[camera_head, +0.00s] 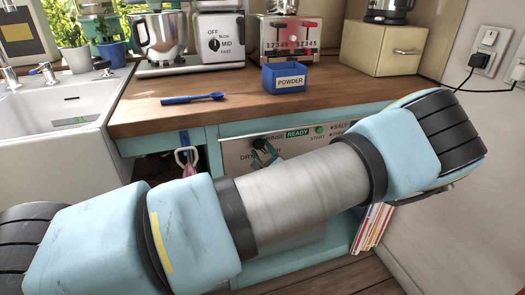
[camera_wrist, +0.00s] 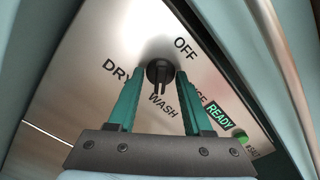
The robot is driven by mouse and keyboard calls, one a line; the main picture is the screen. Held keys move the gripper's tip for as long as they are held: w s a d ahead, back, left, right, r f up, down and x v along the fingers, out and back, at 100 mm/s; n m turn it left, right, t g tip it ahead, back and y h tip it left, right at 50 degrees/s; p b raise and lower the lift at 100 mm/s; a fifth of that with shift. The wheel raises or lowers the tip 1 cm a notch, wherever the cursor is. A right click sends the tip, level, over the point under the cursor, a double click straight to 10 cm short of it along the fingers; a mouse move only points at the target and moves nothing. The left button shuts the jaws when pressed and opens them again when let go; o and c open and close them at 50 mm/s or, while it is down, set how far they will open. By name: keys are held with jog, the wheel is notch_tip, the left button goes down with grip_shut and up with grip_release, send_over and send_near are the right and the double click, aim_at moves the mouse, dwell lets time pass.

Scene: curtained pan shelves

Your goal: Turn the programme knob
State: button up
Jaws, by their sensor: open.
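The programme knob (camera_wrist: 159,73) is round and black, on a brushed metal panel (camera_wrist: 85,45), in the wrist view. OFF is printed above right of it, DRY to its left and WASH just below. Another label at lower right is partly hidden by a finger. The knob's ridged grip points down towards WASH. My gripper (camera_wrist: 161,76) is open, with one teal finger on each side of the knob. I cannot tell whether either finger touches it. In the head view the panel sits under the counter, and my arm crosses in front of it.
The wooden counter (camera_head: 150,112) above holds a blue spoon (camera_head: 193,98) and a blue POWDER box (camera_head: 284,77). A sink (camera_head: 70,105) is at left, a wall at right.

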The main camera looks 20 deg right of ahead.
jog(key=shift+s, duration=0.95)
jog(key=shift+s, duration=0.1)
jog(key=shift+s+a+p, duration=0.2)
jog(key=shift+s+p, duration=0.05)
jog(key=shift+s, duration=1.2)
jog(key=shift+s+a+p, duration=0.2)
jog(key=shift+s, duration=1.25)
